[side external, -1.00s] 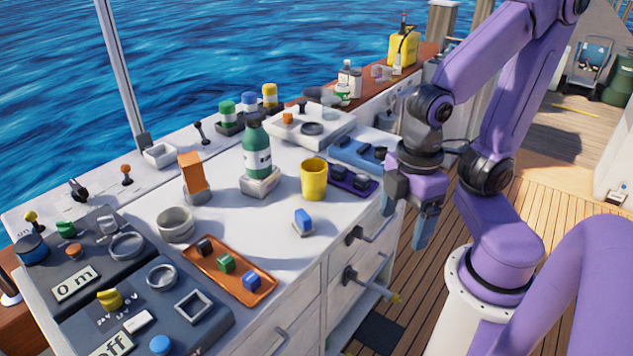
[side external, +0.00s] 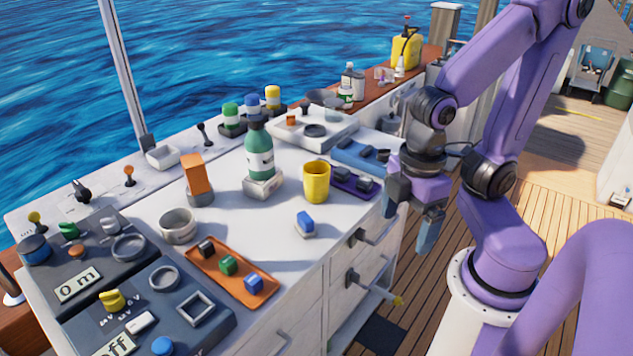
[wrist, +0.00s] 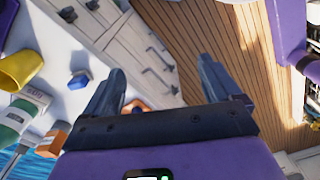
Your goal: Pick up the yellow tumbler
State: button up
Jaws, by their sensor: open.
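The yellow tumbler (side external: 316,181) stands upright on the white counter (side external: 262,223), between the green bottle and the purple tray. In the wrist view the yellow tumbler (wrist: 20,69) shows at the left edge, partly cut off. My gripper (side external: 408,231) hangs to the right of the tumbler, off the counter's front edge and over the deck side. It is open and empty, with its fingers pointing down. In the wrist view the two fingers of my gripper (wrist: 163,85) are spread apart, with drawers and deck beyond them.
A green bottle (side external: 259,154) stands left of the tumbler. A purple tray (side external: 352,183) with dark blocks lies just right of it. A blue block (side external: 306,222) sits in front. An orange tray (side external: 212,269) holds several blocks. Drawer handles (side external: 371,234) stick out from the counter front.

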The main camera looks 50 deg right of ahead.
jog(key=n+t+h, duration=0.2)
jog(key=n+h, duration=0.6)
jog(key=h, duration=0.6)
send_near(322, 169)
jog(key=shift+x, duration=3.35)
jog(key=c, duration=1)
